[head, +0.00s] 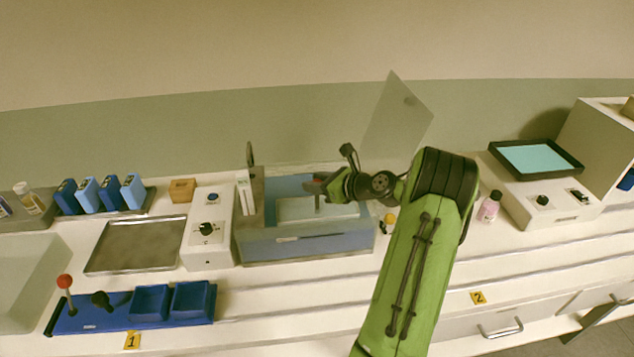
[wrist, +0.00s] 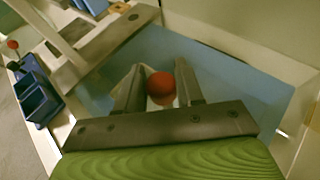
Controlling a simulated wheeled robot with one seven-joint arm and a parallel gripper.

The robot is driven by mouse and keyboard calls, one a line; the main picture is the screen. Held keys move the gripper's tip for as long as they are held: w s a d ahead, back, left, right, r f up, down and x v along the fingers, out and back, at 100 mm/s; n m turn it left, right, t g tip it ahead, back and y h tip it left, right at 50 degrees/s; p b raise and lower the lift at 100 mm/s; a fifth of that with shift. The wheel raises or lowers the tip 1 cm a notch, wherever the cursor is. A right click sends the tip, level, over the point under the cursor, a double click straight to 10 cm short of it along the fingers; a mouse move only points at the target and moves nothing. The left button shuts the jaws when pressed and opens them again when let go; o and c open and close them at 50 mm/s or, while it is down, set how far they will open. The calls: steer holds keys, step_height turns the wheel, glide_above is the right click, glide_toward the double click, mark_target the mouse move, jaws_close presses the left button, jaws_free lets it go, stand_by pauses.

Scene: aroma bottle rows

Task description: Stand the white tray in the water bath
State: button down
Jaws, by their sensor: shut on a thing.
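The water bath (head: 305,245) is a blue-walled, open box in the middle of the bench, its blue inside also filling much of the wrist view (wrist: 225,65). The white tray (head: 305,212) shows as a pale rectangle inside the bath walls. A red ball-shaped knob (wrist: 161,86) sits between my fingers, with a bit of white below it. My gripper (head: 318,188) is over the bath, shut on this knob; the wrist view shows both fingers (wrist: 160,92) beside it. Most of the tray is hidden in the wrist view, and I cannot tell whether it touches the bath floor.
A clear raised panel (head: 397,115) stands behind my arm. A white control box (head: 208,235) and a metal plate (head: 138,245) are left of the bath. A blue rack (head: 130,312) with a red-knobbed lever is in front. A pink bottle (head: 490,206) stands to the right.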

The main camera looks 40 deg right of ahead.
steer(key=shift+f, duration=0.4)
steer(key=c, duration=0.7)
jaws_free()
steer(key=shift+r, duration=0.2)
steer(key=r+p+v, duration=0.1)
steer(key=v, duration=0.7)
steer(key=a+r+n+g, duration=0.3)
steer(key=a+n, duration=0.5)
steer(key=a, duration=0.3)
steer(key=a+r+n+g, duration=0.2)
steer(key=a+n+g, duration=0.1)
steer(key=a+n, duration=0.7)
steer(key=s+a+r+n+h, duration=0.1)
steer(key=s+a+n, duration=0.2)
steer(key=s+n, duration=0.2)
steer(key=s+a+r+n+g, duration=0.1)
steer(key=s+a+n, duration=0.3)
steer(key=s, duration=0.3)
steer(key=s+a+r+n+h, duration=0.1)
steer(key=s+a+n, duration=0.2)
steer(key=s+n, duration=0.3)
steer(key=shift+s+a+r+n+g+h, duration=0.1)
steer(key=shift+s+a+n+g+h, duration=0.2)
steer(key=shift+s+n+g, duration=0.1)
